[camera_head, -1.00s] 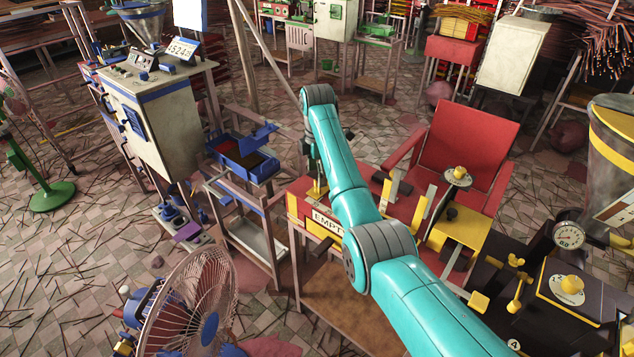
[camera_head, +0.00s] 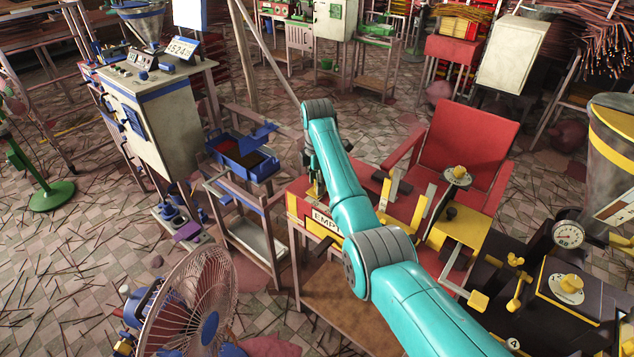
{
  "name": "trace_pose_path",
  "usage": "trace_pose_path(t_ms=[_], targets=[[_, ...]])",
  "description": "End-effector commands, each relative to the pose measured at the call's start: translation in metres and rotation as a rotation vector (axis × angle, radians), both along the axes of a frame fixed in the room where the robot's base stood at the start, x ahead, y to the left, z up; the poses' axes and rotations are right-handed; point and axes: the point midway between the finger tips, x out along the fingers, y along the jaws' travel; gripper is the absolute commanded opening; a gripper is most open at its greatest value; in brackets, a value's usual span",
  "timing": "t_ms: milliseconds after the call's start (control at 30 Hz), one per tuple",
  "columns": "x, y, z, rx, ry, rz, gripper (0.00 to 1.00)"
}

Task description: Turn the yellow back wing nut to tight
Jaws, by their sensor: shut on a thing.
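My gripper (camera_head: 316,184) is at the far left end of the red bench (camera_head: 296,187), pointing down behind my turquoise arm. Its dark jaws are shut low over the bench, around a small yellow part that I take for the yellow back wing nut. The jaws and arm hide nearly all of this part, so its wings and angle cannot be told. Two other yellow wing-shaped pieces, one farther back (camera_head: 516,260) and one nearer (camera_head: 516,304), stand on the dark machine at the right, well apart from my gripper.
A yellow-framed EMPTY sign (camera_head: 326,221) is on the bench front below my gripper. Upright yellow and grey levers (camera_head: 420,212) stand right of my arm. A blue tray (camera_head: 243,158) on a stand is to the left. A fan (camera_head: 195,310) stands front left.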

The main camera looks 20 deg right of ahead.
Motion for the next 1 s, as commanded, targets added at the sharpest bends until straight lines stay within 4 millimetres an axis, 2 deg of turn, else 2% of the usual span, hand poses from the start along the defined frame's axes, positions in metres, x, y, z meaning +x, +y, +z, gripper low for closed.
trace_pose_path(t_ms=[267,467,1000], targets=[[0.0000,-0.0001,0.0000,0.000,0.000,-0.038,0.13],[0.0000,0.0000,0.0000,0.000,0.000,-0.146,0.13],[0.0000,-0.0001,0.0001,0.000,0.000,-0.641,0.13]])
